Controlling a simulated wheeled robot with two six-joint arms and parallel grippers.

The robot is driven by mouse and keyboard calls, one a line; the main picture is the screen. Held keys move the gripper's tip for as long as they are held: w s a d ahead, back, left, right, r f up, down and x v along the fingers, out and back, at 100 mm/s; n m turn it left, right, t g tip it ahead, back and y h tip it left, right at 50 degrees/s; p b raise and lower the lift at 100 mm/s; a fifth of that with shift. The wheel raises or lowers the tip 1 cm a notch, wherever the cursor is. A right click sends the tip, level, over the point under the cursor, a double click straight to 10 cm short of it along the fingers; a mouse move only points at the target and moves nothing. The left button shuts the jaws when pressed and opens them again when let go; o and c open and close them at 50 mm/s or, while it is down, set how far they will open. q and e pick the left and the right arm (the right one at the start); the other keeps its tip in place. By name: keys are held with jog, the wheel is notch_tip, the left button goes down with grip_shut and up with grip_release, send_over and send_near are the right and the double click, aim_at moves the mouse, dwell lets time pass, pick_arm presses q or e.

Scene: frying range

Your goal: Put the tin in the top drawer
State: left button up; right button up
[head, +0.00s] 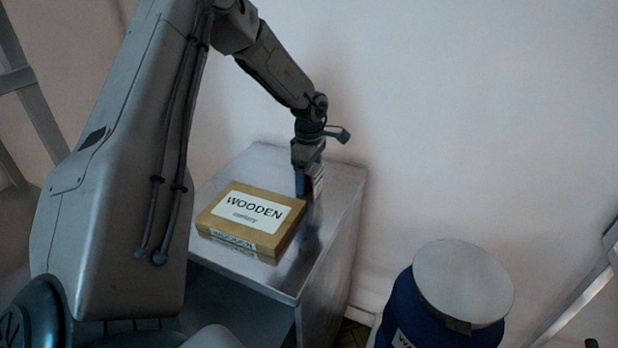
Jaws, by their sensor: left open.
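My left gripper (309,188) points down at the back right of a metal cabinet (335,190), just behind and right of a cardboard box. It is open; its fingertips are small and dark, and I cannot tell whether anything stands between them. I cannot make out a tin for certain. The cabinet's front is partly hidden by my left arm, and a dark recess shows below its top; I cannot tell whether a drawer is open there. My right gripper is not in view.
The cardboard box (230,208), labelled "WOODEN", lies on the cabinet top. A blue drum (405,310) with a pale round lid (463,282) stands right of the cabinet. A white wall (450,120) is behind. Pale metal bars show at the left and right edges.

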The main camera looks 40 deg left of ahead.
pick_arm(q)
jog(key=shift+s, duration=0.1)
jog(key=shift+c, duration=0.2)
jog(key=c, duration=1.3)
jog(key=shift+o, duration=0.2)
jog(key=shift+r+b, duration=0.45)
notch_tip(320, 180, up, 2)
jog(key=shift+r+b, duration=0.1)
jog(key=shift+b, duration=0.55)
jog(key=s+d+r+b, duration=0.2)
jog(key=s+d+b, duration=0.2)
jog(key=s+d, duration=0.5)
jog(key=s, duration=0.4)
jog(key=shift+d, duration=0.15)
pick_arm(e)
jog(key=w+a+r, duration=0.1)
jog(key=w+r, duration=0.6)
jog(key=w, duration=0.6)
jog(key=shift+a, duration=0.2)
